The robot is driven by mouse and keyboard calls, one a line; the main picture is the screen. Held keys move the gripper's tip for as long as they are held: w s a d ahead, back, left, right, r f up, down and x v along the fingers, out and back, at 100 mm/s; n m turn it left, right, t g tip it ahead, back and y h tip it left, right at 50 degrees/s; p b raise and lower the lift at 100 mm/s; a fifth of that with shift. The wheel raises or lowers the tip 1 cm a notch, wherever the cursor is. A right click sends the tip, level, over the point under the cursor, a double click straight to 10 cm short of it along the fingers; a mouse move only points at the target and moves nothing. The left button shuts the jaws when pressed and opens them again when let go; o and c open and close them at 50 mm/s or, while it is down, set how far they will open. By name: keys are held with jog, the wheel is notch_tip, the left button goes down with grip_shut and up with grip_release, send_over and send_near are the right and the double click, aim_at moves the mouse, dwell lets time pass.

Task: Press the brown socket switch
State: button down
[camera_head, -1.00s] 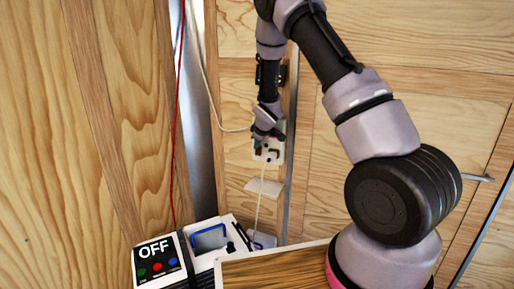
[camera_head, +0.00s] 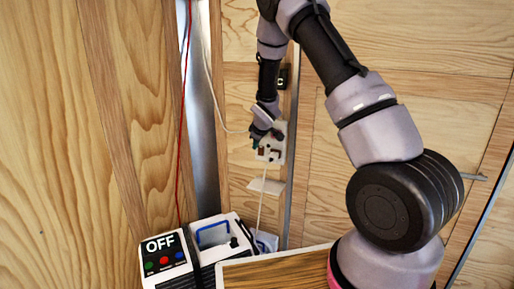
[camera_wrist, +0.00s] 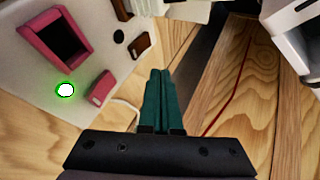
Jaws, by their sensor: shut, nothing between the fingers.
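The white socket panel (camera_head: 279,153) is on the wooden wall, partly behind my gripper (camera_head: 257,143). In the wrist view the panel (camera_wrist: 25,85) fills the upper left. It has a pink-red square socket frame (camera_wrist: 37,28), a pink-red switch (camera_wrist: 101,88) and a lit white spot with a green rim (camera_wrist: 65,90). A small brown switch (camera_wrist: 139,45) sits near the panel's right edge. My gripper's teal fingers (camera_wrist: 160,73) are shut and empty. Their tips appear just below and right of the brown switch; I cannot tell whether they touch the panel.
A white box with an OFF display (camera_head: 162,250) stands below left, beside another box with a blue-edged opening (camera_head: 213,235). A white cable (camera_head: 261,205) hangs below the panel. A red wire (camera_head: 183,120) runs down the left. A wooden top (camera_head: 275,270) lies in front.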

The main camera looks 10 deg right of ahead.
jog(key=s+d+r, duration=0.1)
jog(key=s+r, duration=0.3)
jog(key=r, duration=0.4)
jog(key=shift+d, duration=0.3)
jog(key=shift+s, duration=0.1)
